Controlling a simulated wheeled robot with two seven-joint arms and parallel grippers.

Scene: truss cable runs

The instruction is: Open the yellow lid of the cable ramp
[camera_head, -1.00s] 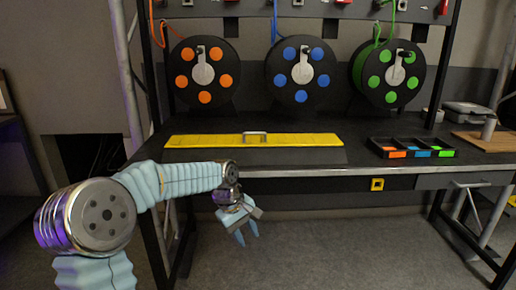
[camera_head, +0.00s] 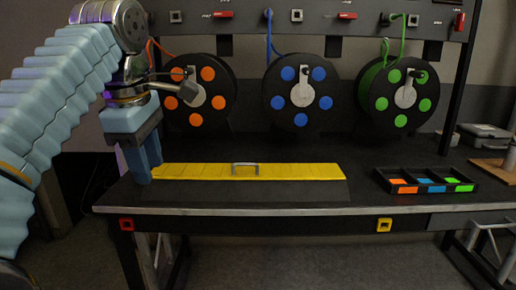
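The cable ramp's yellow lid (camera_head: 300,171) lies flat and closed along the top of the dark bench. A grey handle (camera_head: 245,166) stands up near its middle. My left gripper (camera_head: 143,172) points down at the lid's left end, with its blue-grey fingers close to that end. I cannot tell whether the fingers touch the lid or the bench, or how far apart they are. The handle is clear of the gripper. My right gripper is not in view.
Three cable reels with orange (camera_head: 199,97), blue (camera_head: 301,95) and green (camera_head: 401,96) discs stand behind the ramp. A black tray (camera_head: 383,181) with coloured compartments sits to its right. The bench's front edge (camera_head: 300,210) is clear.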

